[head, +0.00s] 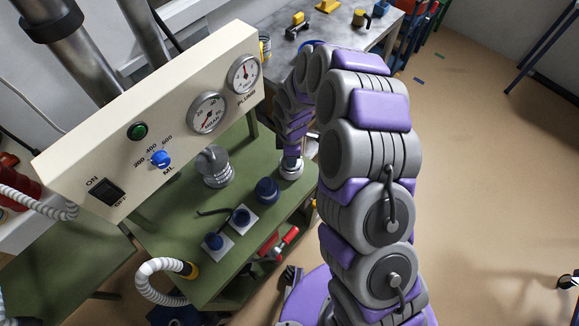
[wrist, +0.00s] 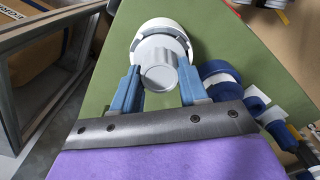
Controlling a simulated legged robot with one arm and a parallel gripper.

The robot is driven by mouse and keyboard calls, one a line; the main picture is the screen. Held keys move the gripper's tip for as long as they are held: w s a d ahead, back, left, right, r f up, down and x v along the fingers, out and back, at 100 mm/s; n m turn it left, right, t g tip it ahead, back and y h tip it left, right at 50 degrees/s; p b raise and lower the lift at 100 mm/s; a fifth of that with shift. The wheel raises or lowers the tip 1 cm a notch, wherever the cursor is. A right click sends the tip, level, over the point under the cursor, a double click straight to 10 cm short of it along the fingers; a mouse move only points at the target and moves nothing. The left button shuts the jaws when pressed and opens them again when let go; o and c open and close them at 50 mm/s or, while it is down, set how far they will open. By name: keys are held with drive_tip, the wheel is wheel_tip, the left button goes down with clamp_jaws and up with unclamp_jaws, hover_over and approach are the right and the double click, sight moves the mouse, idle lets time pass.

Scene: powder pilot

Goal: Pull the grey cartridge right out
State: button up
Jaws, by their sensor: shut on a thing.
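The grey cartridge (wrist: 158,62) shows in the wrist view as a smooth round grey body with a narrower end towards me. It sits within a white ring-shaped holder (wrist: 152,25) on the green table. My gripper (wrist: 159,78) has its two blue fingers on either side of the cartridge and is shut on it. How deep the cartridge sits in the ring cannot be told. In the head view my gripper is down at the table's back right, over the white ring (head: 291,171); my arm hides most of the cartridge there.
A cream gauge panel (head: 150,110) rises at left above a clear jar (head: 215,166). A red-handled tool (head: 285,243) lies near the front edge.

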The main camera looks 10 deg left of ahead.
drive_tip(key=shift+r+p, duration=0.35)
drive_tip(key=shift+r, duration=0.5)
idle(0.5)
wheel_tip(320, 180, up, 8)
drive_tip(key=p, duration=0.2)
drive_tip(key=shift+p, duration=0.35)
idle(0.7)
